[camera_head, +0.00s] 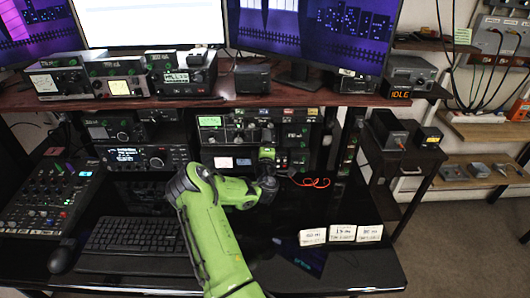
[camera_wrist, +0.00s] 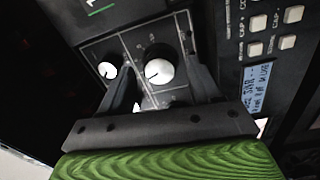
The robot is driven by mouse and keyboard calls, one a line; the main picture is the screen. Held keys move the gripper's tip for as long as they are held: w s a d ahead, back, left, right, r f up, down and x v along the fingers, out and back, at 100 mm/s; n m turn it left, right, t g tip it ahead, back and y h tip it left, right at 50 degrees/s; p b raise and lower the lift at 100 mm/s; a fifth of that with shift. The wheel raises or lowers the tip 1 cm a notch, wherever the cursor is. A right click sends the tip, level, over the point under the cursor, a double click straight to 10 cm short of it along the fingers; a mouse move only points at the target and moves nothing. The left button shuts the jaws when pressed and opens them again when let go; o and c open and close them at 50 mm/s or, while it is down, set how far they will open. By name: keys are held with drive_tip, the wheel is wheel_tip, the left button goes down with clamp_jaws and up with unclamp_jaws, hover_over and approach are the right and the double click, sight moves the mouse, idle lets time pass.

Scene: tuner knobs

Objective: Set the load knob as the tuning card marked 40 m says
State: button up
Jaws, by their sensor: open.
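In the wrist view a white knob (camera_wrist: 158,71) with a dark pointer line sits on a dark panel between the fingers of my gripper (camera_wrist: 157,78). The fingers are open, one on each side; I cannot tell whether they touch it. A second white knob (camera_wrist: 107,70) is left of the left finger. In the head view my gripper (camera_head: 267,163) is at the lower rack unit, and my arm hides part of the panel. Three white cards stand on the desk: a left card (camera_head: 312,237), a middle card (camera_head: 343,233) and a right card (camera_head: 370,233). Their writing is too small to read surely.
A grey unit with buttons and a lit display (camera_wrist: 258,85) is close on the right in the wrist view. A keyboard (camera_head: 135,235), mixer (camera_head: 45,195) and red cable (camera_head: 308,182) are around my arm. A shelf (camera_head: 225,97) overhangs the rack.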

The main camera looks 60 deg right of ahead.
drive_tip(key=b+v, duration=0.9)
drive_tip(key=v, duration=0.6)
drive_tip(key=shift+a, duration=0.2)
